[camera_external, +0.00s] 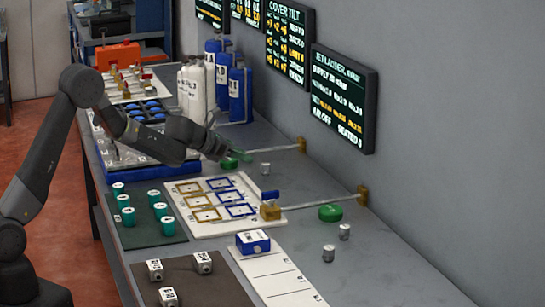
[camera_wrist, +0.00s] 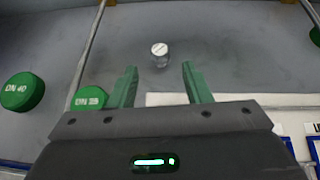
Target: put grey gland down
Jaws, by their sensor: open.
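A small grey gland (camera_external: 265,168) stands upright on the grey bench near the wall. In the wrist view the gland (camera_wrist: 160,56) shows a pale marked top and lies just beyond the fingertips, centred between their lines. My gripper (camera_external: 236,157) is at the bench's far middle, just left of the gland. In the wrist view my gripper (camera_wrist: 159,70) has its green fingers spread wide with nothing between them. The gland appears apart from both fingers. Two more grey cylinders, one (camera_external: 344,231) and another (camera_external: 328,253), stand on the bench at the right.
Green caps lie close by: DN 40 (camera_wrist: 22,93) and a smaller one (camera_wrist: 90,98) beside the left finger. Another green cap (camera_external: 330,212) lies farther right. A white board (camera_external: 180,226) with coloured frames is in front. Thin rods run from brass wall-side blocks (camera_external: 302,145).

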